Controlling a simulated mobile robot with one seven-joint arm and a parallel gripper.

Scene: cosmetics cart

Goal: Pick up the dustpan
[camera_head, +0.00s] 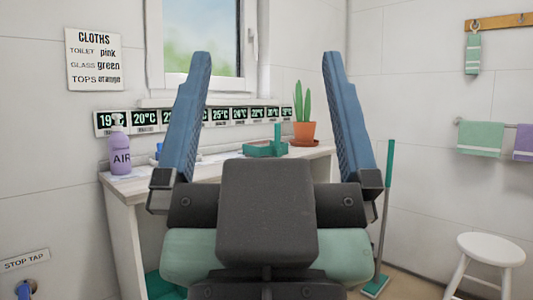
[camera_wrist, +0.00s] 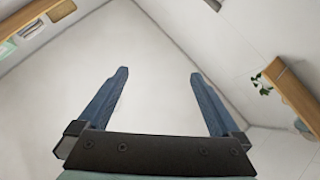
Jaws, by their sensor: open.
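A green, shallow tray-like thing with a short upright handle (camera_head: 265,149) rests on the white counter (camera_head: 130,186) in the head view, left of a potted cactus. It looks like the dustpan, but it is small and I cannot be sure. My gripper (camera_head: 266,55) is open and empty, its two blue fingers raised wide apart in front of the camera. The green thing shows between the fingers, farther back, and nothing touches it. In the wrist view my gripper (camera_wrist: 159,73) points at bare pale surfaces, and no dustpan shows there.
A purple bottle (camera_head: 118,150) stands at the counter's left end; the cactus pot (camera_head: 303,132) is at the right. A long-handled green tool (camera_head: 388,180) stands right of the counter, near a white stool (camera_head: 491,248). Teal containers (camera_head: 163,287) sit below the counter, partly hidden.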

